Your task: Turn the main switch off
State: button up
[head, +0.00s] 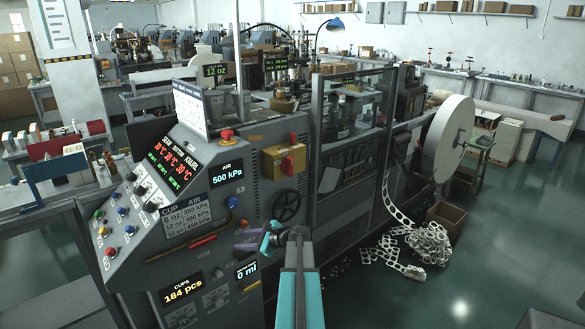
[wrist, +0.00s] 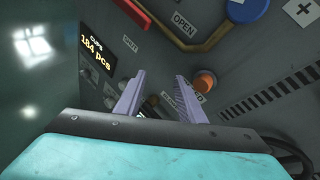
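A yellow box with a red rotary handle (head: 288,164), which looks like the main switch, is on the right side panel of the grey machine (head: 256,190) in the head view. The handle's exact angle is hard to read. My gripper (head: 246,245) is below and left of it, in front of the machine's lower panel. In the wrist view my gripper (wrist: 158,92) has its two purple fingers apart, with nothing clearly held between them. An orange knob (wrist: 205,82) is just beyond the right finger. The switch does not show in the wrist view.
A black handwheel (head: 287,206) is below the switch. A blue-gripped lever (head: 232,203) and a red emergency button (head: 227,134) are on the front. The lever's blue end shows in the wrist view (wrist: 246,10). Punched paper scrap (head: 428,243) lies on the floor at right.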

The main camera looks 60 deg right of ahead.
jog(key=s+d+r+m+t+h, duration=0.2)
jog(key=s+d+r+m+h, duration=0.3)
jog(key=d+r, duration=0.65)
jog(key=m+t+h, duration=0.2)
jog(key=m, duration=0.2)
send_near(292, 164)
jog(key=v, duration=0.5)
jog(key=shift+w+r, duration=0.15)
jog(key=shift+w, duration=0.1)
jog(key=p+x, duration=0.3)
jog(key=x, duration=1.1)
jog(key=shift+p, duration=0.4)
jog(key=shift+c, duration=0.2)
grip_shut()
